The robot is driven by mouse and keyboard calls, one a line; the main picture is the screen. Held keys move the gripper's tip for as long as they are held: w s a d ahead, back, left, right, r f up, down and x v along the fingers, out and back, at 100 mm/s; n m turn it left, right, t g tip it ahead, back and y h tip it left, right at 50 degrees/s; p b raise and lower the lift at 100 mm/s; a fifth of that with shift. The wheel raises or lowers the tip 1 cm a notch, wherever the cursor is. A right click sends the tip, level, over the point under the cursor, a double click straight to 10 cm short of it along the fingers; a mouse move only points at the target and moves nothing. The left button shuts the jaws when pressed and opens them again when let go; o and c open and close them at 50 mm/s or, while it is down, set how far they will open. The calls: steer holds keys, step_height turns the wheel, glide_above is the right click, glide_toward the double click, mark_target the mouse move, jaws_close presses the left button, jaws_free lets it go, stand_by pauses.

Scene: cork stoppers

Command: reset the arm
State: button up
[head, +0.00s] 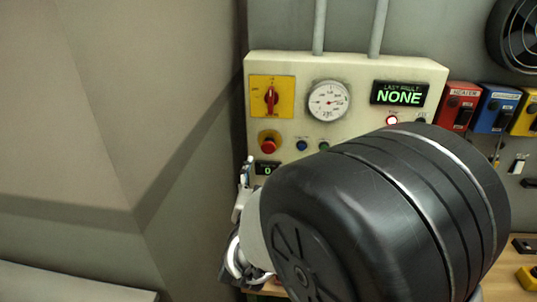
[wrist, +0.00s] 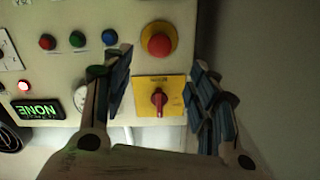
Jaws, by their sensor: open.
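My gripper (wrist: 162,60) is open and empty in the wrist view, its two fingers apart in front of a cream control panel (wrist: 55,78). Between the fingers show a red emergency button on a yellow collar (wrist: 159,40) and a red rotary switch on a yellow plate (wrist: 158,97). Whether the fingers touch the panel I cannot tell. In the head view my gripper (head: 243,205) is at the panel's lower left, partly hidden behind my large dark arm link. That link covers the panel's (head: 285,65) lower right part.
The panel also bears a round gauge (head: 329,100), a "LAST FAULT NONE" display (head: 399,93) and small coloured buttons. Red (head: 460,105), blue (head: 496,108) and yellow boxes are at the right. A wooden bench (head: 500,285) shows below. A bare wall (head: 120,120) fills the left.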

steer(key=s+d+f+n+g+b, duration=0.1)
steer(key=s+d+f+g+b, duration=0.2)
steer(key=s+d, duration=0.3)
steer(key=s+d+f+n+g+b, duration=0.1)
steer(key=s+d+f+g+b, duration=0.2)
steer(key=s, duration=1.2)
steer(key=s+d+f+n+g+b, duration=0.1)
steer(key=s+d+f+g+b, duration=0.3)
steer(key=s+d, duration=0.6)
step_height(320, 180, down, 2)
steer(key=d+g, duration=0.1)
steer(key=g, duration=0.2)
steer(key=shift+s+f, duration=0.15)
steer(key=shift+s, duration=0.25)
steer(key=shift+c, duration=0.3)
